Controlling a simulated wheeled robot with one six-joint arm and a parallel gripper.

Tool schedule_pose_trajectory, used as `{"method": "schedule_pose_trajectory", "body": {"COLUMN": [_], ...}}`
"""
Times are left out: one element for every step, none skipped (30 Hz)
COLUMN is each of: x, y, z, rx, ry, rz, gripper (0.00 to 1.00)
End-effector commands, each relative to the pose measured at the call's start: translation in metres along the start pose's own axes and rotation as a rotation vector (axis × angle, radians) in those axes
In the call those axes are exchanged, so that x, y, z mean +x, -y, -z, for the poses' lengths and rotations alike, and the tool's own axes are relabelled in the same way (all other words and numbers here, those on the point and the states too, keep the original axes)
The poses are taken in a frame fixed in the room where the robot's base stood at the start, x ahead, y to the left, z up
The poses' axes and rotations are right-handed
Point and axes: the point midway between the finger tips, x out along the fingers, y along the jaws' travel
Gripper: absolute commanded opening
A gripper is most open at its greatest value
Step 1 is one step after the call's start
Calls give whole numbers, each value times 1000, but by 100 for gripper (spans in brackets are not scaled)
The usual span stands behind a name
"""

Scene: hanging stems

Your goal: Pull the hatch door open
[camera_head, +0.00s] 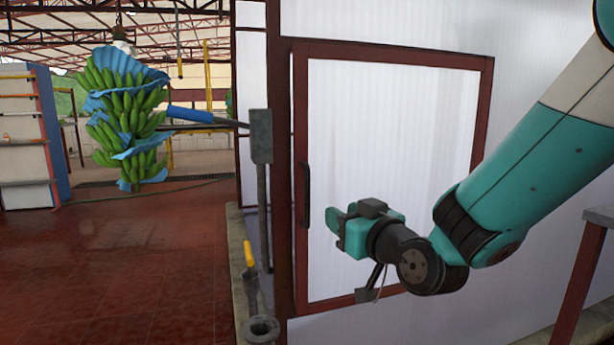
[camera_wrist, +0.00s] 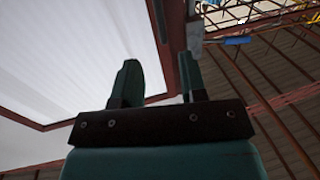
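The hatch door (camera_head: 400,130) is a white panel in a red-brown frame, and it looks shut in the white wall. Its dark upright handle (camera_head: 306,193) is on the left side of the frame. My gripper (camera_head: 337,228) is in front of the panel's lower left, a little right of the handle and apart from it in the picture. In the wrist view my gripper (camera_wrist: 160,82) has its two fingers spread with nothing between them. The white door panel (camera_wrist: 70,55) fills the upper left there.
A grey post with a box (camera_head: 262,137) and a blue-ended lever (camera_head: 190,115) stands left of the door. A yellow-handled valve (camera_head: 249,255) is below. A banana bunch (camera_head: 125,115) hangs at the left. A red-brown rail (camera_head: 580,285) is at the right. The left floor is clear.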

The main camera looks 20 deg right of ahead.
Motion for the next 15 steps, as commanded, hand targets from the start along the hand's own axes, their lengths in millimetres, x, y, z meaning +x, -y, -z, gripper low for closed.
{"method": "schedule_pose_trajectory", "body": {"x": [6, 9, 12, 14, 17, 20, 22, 24, 27, 34, 40, 47, 52, 57, 64], "y": [0, 0, 1, 1, 1, 0, -1, -2, -4, -3, -2, -2, -2, -2, -2], "z": [5, 5, 4, 4, 4, 4, 4, 5, 5, 6, 6, 6, 6, 6, 7], "rx": [2, 2, 0, 1, 2, 2, 3, 5, 7, 5, 5, 4, 4, 3, 3], "ry": [7, 7, 7, 7, 7, 6, 6, 5, 6, 3, 3, 3, 3, 2, 1], "rz": [4, 6, 7, 8, 7, 3, 0, -4, -12, -8, -6, -5, -4, -5, -5], "gripper": [39, 39, 39, 39, 39, 39, 39, 39, 39, 39, 39, 39, 39, 39, 39]}}
